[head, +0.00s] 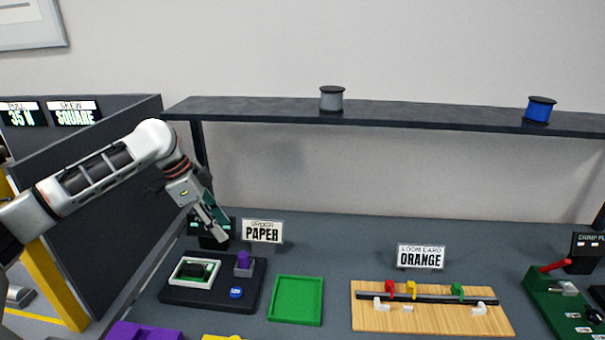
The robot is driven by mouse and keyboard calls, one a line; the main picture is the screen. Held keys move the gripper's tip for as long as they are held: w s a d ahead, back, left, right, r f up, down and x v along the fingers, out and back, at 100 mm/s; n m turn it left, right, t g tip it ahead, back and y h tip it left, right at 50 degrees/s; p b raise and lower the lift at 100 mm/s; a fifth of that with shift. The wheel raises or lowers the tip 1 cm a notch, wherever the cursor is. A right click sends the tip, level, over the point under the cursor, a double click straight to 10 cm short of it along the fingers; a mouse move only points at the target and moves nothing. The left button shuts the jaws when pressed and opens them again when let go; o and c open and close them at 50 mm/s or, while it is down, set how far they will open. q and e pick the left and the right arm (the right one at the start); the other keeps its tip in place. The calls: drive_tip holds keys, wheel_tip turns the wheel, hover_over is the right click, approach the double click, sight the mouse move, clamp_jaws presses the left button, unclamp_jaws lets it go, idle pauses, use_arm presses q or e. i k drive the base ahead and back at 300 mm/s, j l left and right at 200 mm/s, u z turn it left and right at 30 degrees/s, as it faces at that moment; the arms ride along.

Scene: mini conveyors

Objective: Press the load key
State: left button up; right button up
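A dark base (204,300) stands on the left of the table. On it are a white-framed tray (178,273) with a dark piece inside, a grey block with a purple top (243,262), and a round blue button (236,292) with a light marking too small to read. I cannot tell which part is labelled the load key. My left gripper (221,238) points down above the back of this base, apart from the blue button; its fingers are seen edge-on, so their opening is unclear. My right gripper is not in view.
A green tray (296,321) lies right of the base. A sign reading PAPER (262,231) stands behind it. A wooden board (434,325) with coloured clips, an ORANGE sign (420,257) and a green device (560,310) are further right. A dark shelf (430,112) spans above.

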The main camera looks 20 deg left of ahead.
sight(236, 293)
drive_tip(key=k, duration=1.5)
